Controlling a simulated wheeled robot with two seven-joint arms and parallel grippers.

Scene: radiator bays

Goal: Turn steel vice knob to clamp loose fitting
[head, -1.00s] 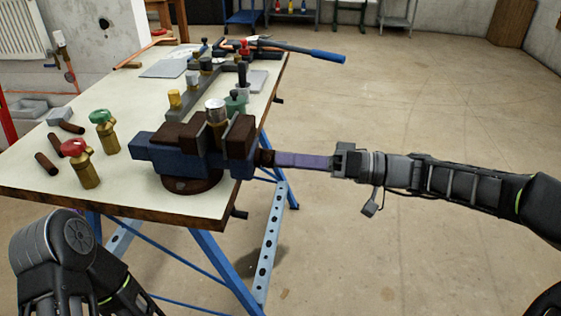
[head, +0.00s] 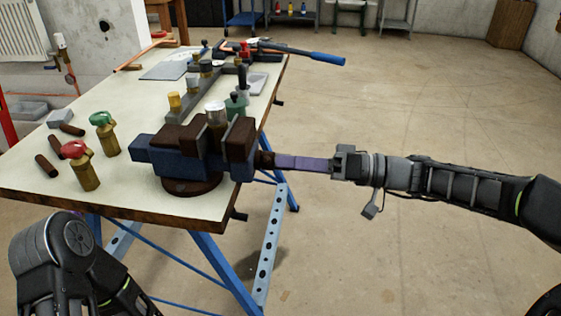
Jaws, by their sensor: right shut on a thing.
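The blue vice (head: 165,160) with dark brown jaws stands at the right front of the workbench. A fitting with a silver top (head: 215,113) stands upright between its jaws; its lower part is hidden, and I cannot tell whether both jaws touch it. My right gripper (head: 274,160) comes in level from the right, with its purple fingers shut on the dark vice knob (head: 264,159) at the vice's right end. The fingers cover part of the knob. Of my left arm only links show at the lower left; its gripper is out of view.
On the workbench (head: 120,187), a red-capped brass valve (head: 83,168) and a green-capped one (head: 105,137) stand left of the vice, near short brown pipes (head: 46,165). Behind the vice are a grey rail with fittings and a blue-handled tool (head: 327,58). Floor right of the bench is clear.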

